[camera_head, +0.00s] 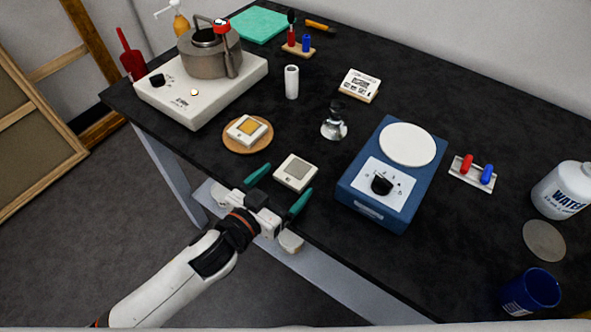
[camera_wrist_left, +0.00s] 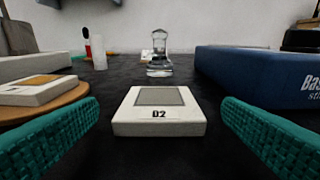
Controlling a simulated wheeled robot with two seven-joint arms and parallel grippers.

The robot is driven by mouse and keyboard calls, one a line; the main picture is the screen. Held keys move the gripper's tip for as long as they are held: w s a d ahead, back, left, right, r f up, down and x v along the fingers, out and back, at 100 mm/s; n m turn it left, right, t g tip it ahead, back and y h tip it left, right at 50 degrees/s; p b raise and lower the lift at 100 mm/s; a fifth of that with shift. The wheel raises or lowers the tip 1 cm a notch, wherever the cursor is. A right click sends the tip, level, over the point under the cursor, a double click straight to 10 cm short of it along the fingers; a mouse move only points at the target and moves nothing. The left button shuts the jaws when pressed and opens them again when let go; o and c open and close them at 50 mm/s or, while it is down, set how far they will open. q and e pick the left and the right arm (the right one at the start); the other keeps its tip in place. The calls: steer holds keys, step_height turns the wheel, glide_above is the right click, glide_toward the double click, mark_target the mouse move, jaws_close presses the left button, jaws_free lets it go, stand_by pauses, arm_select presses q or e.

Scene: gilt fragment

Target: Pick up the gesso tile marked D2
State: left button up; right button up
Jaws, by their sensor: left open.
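The gesso tile marked D2 (camera_head: 295,172) is a white square block with a grey inset, lying flat on the black table near its front edge. In the left wrist view the D2 tile (camera_wrist_left: 158,113) is centred ahead, with its label facing me. My left gripper (camera_head: 280,187) is open, its teal fingers pointing at the tile from the front edge. In the wrist view the fingers (camera_wrist_left: 160,140) stand apart to either side, with the tile beyond and between them. They do not touch it. My right gripper is not in view.
A similar tile with a yellow inset (camera_head: 246,130) lies on a round wooden coaster (camera_head: 232,145) left of D2. A blue stirrer base (camera_head: 366,211) stands close on the right. A glass flask (camera_head: 334,124) stands behind. A hot plate (camera_head: 178,105) with a pot is at back left.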

mark_target(293, 174)
arm_select(q)
steer(key=x, duration=0.3)
steer(key=shift+w+d+f, duration=0.1)
steer(key=shift+w+d, duration=0.1)
steer(key=shift+w, duration=0.05)
steer(key=shift+c, duration=0.2)
steer(key=c, duration=1.1)
